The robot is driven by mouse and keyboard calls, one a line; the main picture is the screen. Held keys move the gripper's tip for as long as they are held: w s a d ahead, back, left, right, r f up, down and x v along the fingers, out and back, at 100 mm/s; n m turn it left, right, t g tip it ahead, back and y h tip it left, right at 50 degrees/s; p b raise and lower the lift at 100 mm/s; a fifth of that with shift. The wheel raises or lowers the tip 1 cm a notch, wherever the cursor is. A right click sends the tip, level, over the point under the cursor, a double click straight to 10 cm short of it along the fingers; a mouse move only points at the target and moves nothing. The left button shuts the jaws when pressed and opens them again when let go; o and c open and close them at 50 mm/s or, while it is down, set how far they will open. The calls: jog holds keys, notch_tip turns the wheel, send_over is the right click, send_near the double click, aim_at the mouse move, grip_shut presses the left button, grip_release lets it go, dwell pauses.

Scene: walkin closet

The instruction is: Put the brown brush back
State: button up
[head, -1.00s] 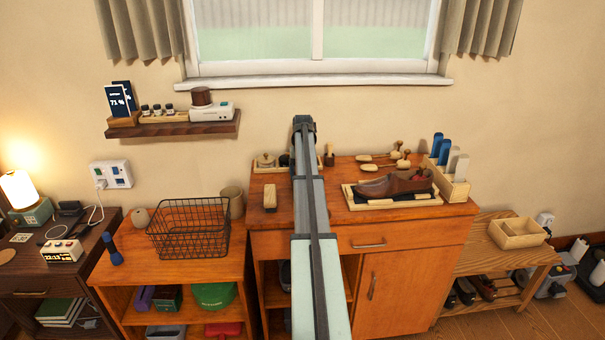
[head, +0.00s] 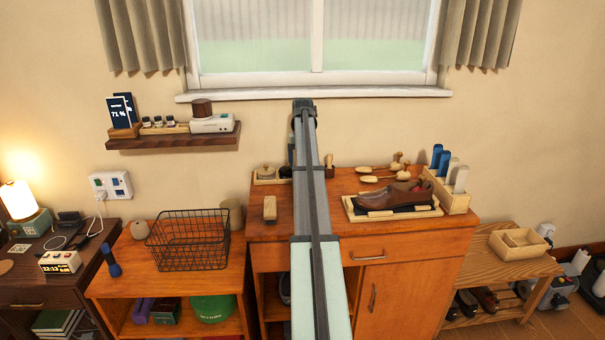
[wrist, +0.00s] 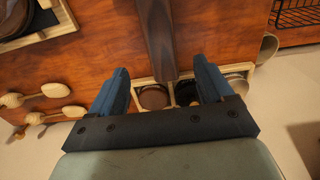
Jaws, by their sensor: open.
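My gripper (wrist: 160,85) is open, its two blue fingers apart. In the wrist view a long dark brown wooden piece (wrist: 157,40), which looks like the brown brush, runs from the top edge down between the fingers; I see no finger touching it. Beyond it is the pale tray (wrist: 139,78) with a round brown item (wrist: 154,98) and a black item (wrist: 186,93). In the head view my arm hides much of the tray (head: 262,181). A small upright brown item (head: 329,171) shows at its right end, and I cannot tell whether it is the brush.
A light wooden block-like brush (head: 270,208) lies on the cabinet top left of my arm. A brown shoe (head: 395,195) lies on a tray to the right, with pale-handled daubers (head: 385,170) behind it. A wire basket (head: 190,245) stands on the lower cabinet at left.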

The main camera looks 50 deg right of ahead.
jog(key=shift+r, duration=1.4)
jog(key=shift+o, duration=0.5)
jog(key=shift+o, duration=0.8)
jog(key=shift+s+d, duration=0.25)
jog(key=shift+s, duration=0.05)
jog(key=shift+o, duration=0.6)
jog(key=s+d+r+m, duration=0.1)
jog(key=s+d+r, duration=0.1)
jog(key=s+d, duration=0.2)
jog(key=shift+s+d+r, duration=0.35)
jog(key=shift+s+d, duration=0.05)
jog(key=shift+s, duration=0.3)
jog(key=w+d+r+m+t+h, duration=0.1)
jog(key=w+d+r+m+t, duration=0.3)
jog(key=m, duration=1.3)
jog(key=d+x, duration=0.1)
jog(key=x, duration=0.7)
jog(key=shift+f, duration=0.35)
